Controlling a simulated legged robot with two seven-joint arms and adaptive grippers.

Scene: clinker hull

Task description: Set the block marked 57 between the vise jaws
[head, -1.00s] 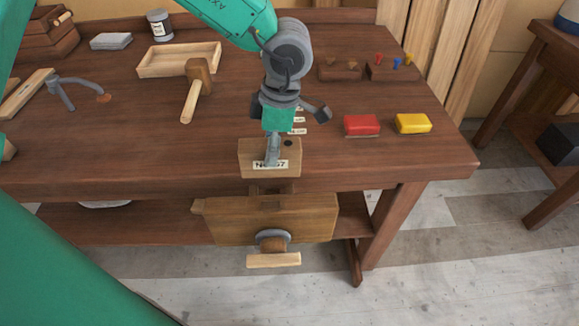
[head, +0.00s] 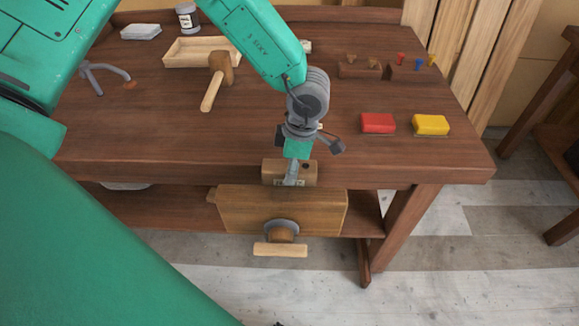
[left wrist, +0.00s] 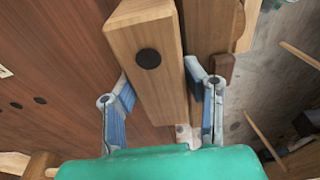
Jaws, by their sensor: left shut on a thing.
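The wooden block (head: 308,176) is in my left gripper (head: 291,178), at the bench's front edge. Its label shows only in part now, and its lower part is hidden behind the vise's front jaw (head: 240,209). The front jaw is a broad wooden board with a round screw hub and a handle. In the left wrist view the block (left wrist: 147,35), with a dark round hole, stands between the two fingers of my left gripper (left wrist: 160,98). The vise jaw (left wrist: 211,30) runs close beside it on the right. Whether the block touches either jaw is unclear. My right gripper is out of view.
The bench top (head: 150,130) is clear around the vise. A mallet (head: 219,75), a wooden tray (head: 180,60), a red block (head: 378,123) and a yellow block (head: 430,125) lie farther back. A caliper-like tool (head: 100,72) lies at the left.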

